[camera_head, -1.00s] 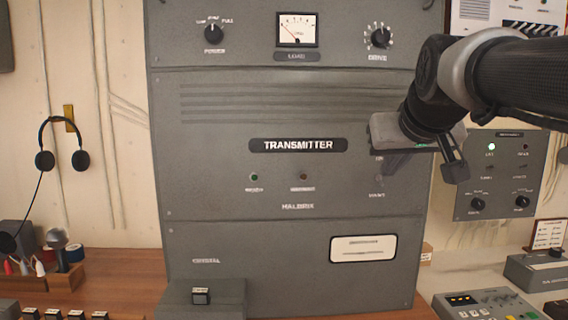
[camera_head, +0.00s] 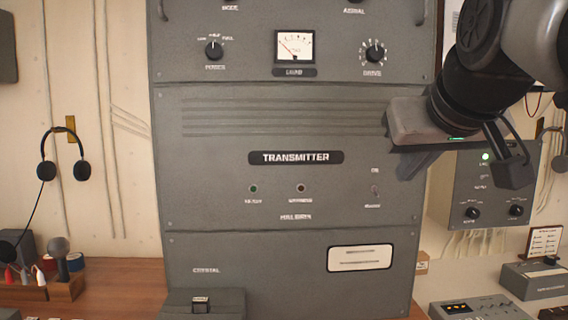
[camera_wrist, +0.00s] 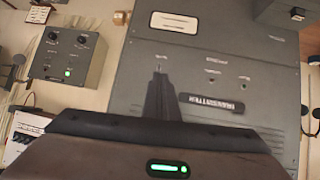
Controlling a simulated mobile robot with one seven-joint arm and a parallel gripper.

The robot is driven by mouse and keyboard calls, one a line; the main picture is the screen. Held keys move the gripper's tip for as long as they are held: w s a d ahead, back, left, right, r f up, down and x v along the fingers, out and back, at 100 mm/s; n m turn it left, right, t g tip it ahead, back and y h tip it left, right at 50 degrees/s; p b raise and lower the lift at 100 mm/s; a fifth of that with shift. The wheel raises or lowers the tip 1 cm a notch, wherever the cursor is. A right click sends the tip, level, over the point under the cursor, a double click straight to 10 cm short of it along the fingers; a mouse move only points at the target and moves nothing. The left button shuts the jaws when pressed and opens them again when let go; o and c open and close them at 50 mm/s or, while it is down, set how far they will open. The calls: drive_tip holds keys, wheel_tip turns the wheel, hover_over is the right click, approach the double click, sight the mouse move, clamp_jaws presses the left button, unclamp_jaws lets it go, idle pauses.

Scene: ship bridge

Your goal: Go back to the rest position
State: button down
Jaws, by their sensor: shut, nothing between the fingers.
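My gripper (camera_head: 405,170) is shut and empty, at the right side of the grey transmitter cabinet (camera_head: 300,115) in the head view. Its closed fingers point down and left, in front of the panel. In the wrist view the dark closed fingers (camera_wrist: 158,85) stand up toward the upside-down transmitter face (camera_wrist: 240,65). The small toggle switch (camera_head: 375,190) shows clear of the fingers in the head view, below and left of them. I cannot judge the gap between fingers and panel.
A smaller grey panel (camera_head: 482,185) with a lit green lamp hangs behind my gripper on the right. Headphones (camera_head: 62,158) hang on the left wall. A grey console (camera_head: 475,308) stands at the lower right. A block with a key (camera_head: 202,303) sits in front of the cabinet.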

drive_tip(key=s+a+f+g+y, duration=0.1)
drive_tip(key=s+a+f+g, duration=0.2)
drive_tip(key=f, duration=0.6)
drive_tip(key=s+a+f, duration=0.2)
drive_tip(key=s+f, duration=0.2)
drive_tip(key=f, duration=0.4)
drive_tip(key=s+a+f+g+y, duration=0.1)
drive_tip(key=s+a+f+g, duration=0.2)
drive_tip(key=f, duration=0.6)
wheel_tip(320, 180, up, 14)
drive_tip(key=s+t+p, duration=0.1)
drive_tip(key=s+p, duration=0.1)
drive_tip(key=p, duration=1.4)
drive_tip(key=shift+r+n, duration=0.25)
drive_tip(key=shift+n, duration=0.05)
